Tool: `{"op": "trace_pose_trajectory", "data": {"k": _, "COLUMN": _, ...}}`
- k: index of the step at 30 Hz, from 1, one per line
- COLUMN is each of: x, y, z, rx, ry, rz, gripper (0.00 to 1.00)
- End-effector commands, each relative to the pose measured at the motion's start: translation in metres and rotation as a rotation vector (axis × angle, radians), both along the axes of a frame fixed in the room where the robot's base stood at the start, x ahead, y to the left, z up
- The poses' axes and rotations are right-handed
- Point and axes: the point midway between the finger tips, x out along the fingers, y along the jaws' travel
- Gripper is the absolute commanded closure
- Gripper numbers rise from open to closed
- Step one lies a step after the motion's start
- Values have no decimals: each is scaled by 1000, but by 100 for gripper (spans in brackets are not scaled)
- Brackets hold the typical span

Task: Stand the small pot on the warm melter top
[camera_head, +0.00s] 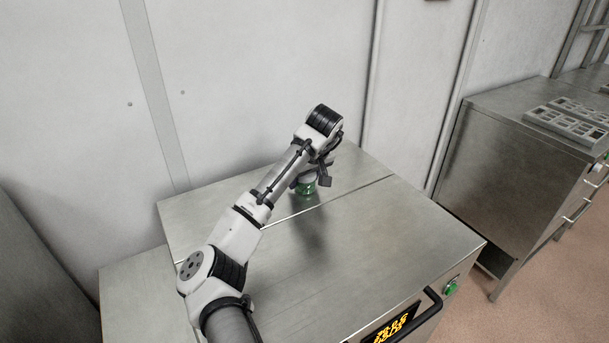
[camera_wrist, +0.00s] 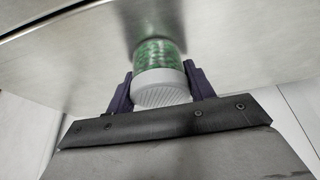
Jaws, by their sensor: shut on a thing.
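The small pot (camera_wrist: 160,58) has a green patterned body and a white ribbed lid. In the wrist view my gripper (camera_wrist: 162,88) is shut on the lid, one dark finger on each side. In the head view the green of the pot (camera_head: 307,188) shows below my gripper (camera_head: 306,180), partly hidden by the wrist. The pot is over the rear part of the steel melter top (camera_head: 375,235), behind the seam. It looks upright and at or very close to the surface. I cannot tell whether it touches.
The melter front has a lit orange display (camera_head: 390,326), a black handle (camera_head: 428,305) and a green button (camera_head: 450,288). A pale wall (camera_head: 260,80) stands close behind. A steel bench (camera_head: 510,150) with mould trays (camera_head: 568,127) stands at the right. The melter top is otherwise clear.

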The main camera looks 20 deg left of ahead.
Motion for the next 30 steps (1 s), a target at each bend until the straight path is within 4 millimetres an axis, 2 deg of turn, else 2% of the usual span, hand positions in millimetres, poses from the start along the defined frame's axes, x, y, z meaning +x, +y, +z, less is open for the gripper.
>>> {"op": "trace_pose_trajectory", "data": {"k": 8, "x": 0, "y": 0, "z": -2, "rx": -1, "ry": -1, "rz": 0, "gripper": 73}}
{"op": "trace_pose_trajectory", "data": {"k": 9, "x": 0, "y": 0, "z": -2, "rx": 0, "ry": 0, "rz": -1, "gripper": 44}}
{"op": "trace_pose_trajectory", "data": {"k": 14, "x": 0, "y": 0, "z": -2, "rx": 1, "ry": 0, "rz": -1, "gripper": 25}}
{"op": "trace_pose_trajectory", "data": {"k": 25, "x": 0, "y": -1, "z": 3, "rx": 0, "ry": -1, "rz": -1, "gripper": 25}}
{"op": "trace_pose_trajectory", "data": {"k": 30, "x": -8, "y": -9, "z": 28, "rx": 0, "ry": -4, "rz": -2, "gripper": 25}}
